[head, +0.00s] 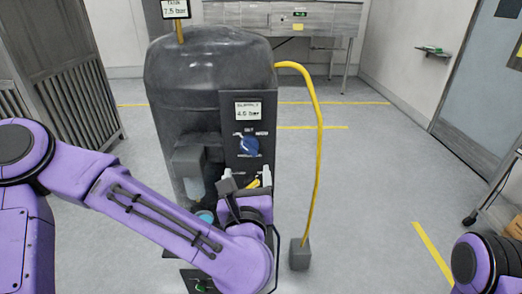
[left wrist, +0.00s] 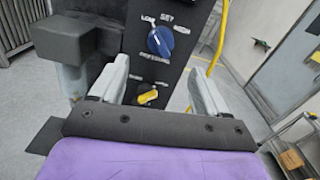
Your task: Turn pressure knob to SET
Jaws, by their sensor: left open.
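The blue pressure knob (head: 249,146) is on the dark panel (head: 232,108) of the machine, with LOW, SET and HIGH labels around it. It also shows in the left wrist view (left wrist: 160,40), beyond the fingertips. A small pale mark is at its upper left; its exact pointing is hard to tell. My left gripper (head: 248,180) is open and empty, just below the knob in the head view. In the left wrist view its fingers (left wrist: 159,66) stand apart, and a yellow knob (left wrist: 147,97) shows between them. My right gripper is out of view.
The supply display (head: 248,111) above the knob reads about 4 bar, second digit unclear. Another display (head: 174,9) reads 7.5 bar. A yellow hose (head: 318,140) curves down to a grey floor block (head: 300,254) right of the machine. Open floor lies further right.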

